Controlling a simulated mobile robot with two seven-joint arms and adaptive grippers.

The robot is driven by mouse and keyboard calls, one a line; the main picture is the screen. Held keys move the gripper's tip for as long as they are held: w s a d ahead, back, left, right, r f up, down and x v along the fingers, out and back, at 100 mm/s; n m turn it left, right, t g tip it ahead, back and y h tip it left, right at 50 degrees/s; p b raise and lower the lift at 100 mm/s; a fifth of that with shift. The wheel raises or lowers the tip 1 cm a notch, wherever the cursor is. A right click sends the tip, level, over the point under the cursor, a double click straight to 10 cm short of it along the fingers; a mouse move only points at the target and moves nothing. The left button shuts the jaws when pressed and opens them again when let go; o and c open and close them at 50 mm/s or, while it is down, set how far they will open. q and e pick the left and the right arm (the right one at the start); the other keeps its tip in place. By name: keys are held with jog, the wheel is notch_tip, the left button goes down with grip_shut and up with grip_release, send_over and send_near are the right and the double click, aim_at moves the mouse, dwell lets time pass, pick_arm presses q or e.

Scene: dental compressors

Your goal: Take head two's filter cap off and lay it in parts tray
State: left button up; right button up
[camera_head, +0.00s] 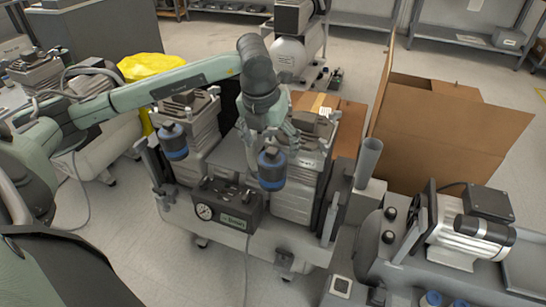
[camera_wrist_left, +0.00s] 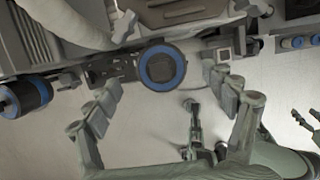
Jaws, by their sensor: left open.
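Two dark filter caps with blue bands show on the near compressor. One cap (camera_head: 172,142) is on the left head; the other cap (camera_head: 271,170) is on the right head. My left gripper (camera_head: 269,142) is open just above the right cap, coming down from over the heads. In the left wrist view the cap (camera_wrist_left: 162,68) shows end-on as a blue ring, beyond and between the spread fingers of my left gripper (camera_wrist_left: 166,88). The other cap (camera_wrist_left: 26,97) lies at that view's left edge.
A pressure gauge box (camera_head: 226,207) sits in front of the caps. A grey upright tube (camera_head: 367,162) and another machine (camera_head: 462,230) stand to the right. An open cardboard box (camera_head: 440,130) is behind. Pale green finger-like parts (camera_wrist_left: 304,124) show at the wrist view's right edge.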

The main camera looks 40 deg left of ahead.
aim_at(272, 150)
pick_arm(q)
jog(key=x, duration=0.3)
jog(key=shift+w+f, duration=0.1)
jog(key=shift+f, duration=0.05)
jog(key=c, duration=1.1)
